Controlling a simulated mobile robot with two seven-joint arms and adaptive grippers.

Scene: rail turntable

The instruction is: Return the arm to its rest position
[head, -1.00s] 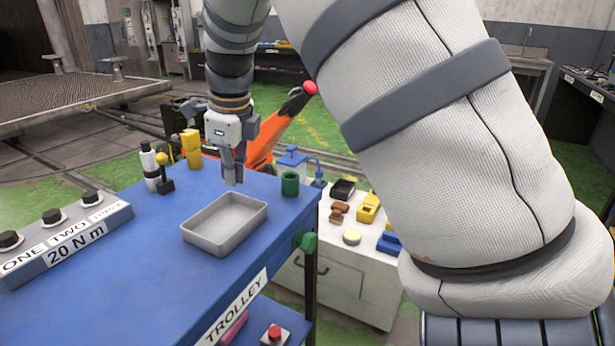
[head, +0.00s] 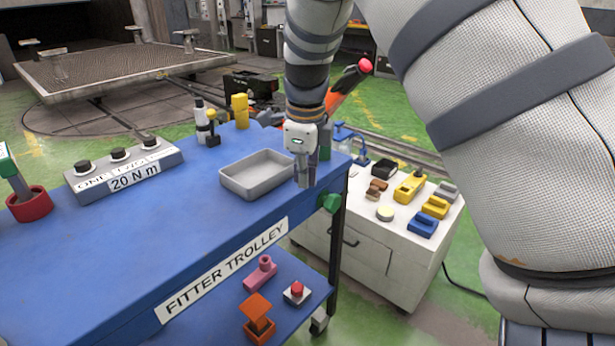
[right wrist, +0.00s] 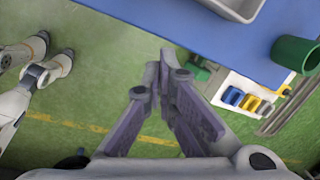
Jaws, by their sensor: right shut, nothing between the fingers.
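My right gripper (head: 305,184) points down beside the right end of the grey tray (head: 238,187), near the right edge of the blue fitter trolley (head: 120,237). It is shut and empty. In the right wrist view its fingers (right wrist: 172,70) hang over green floor, with the blue trolley top (right wrist: 190,25) beyond. My right upper arm fills the right of the head view. The green cup (head: 325,150) is partly hidden behind the gripper. My left gripper is not in view.
A block with several black knobs (head: 125,168) and a red-ringed tool holder (head: 30,205) sit on the trolley's left. A white cabinet (head: 372,240) with coloured parts stands to the right. The lower shelf holds a red button box (head: 297,292). Green floor lies behind.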

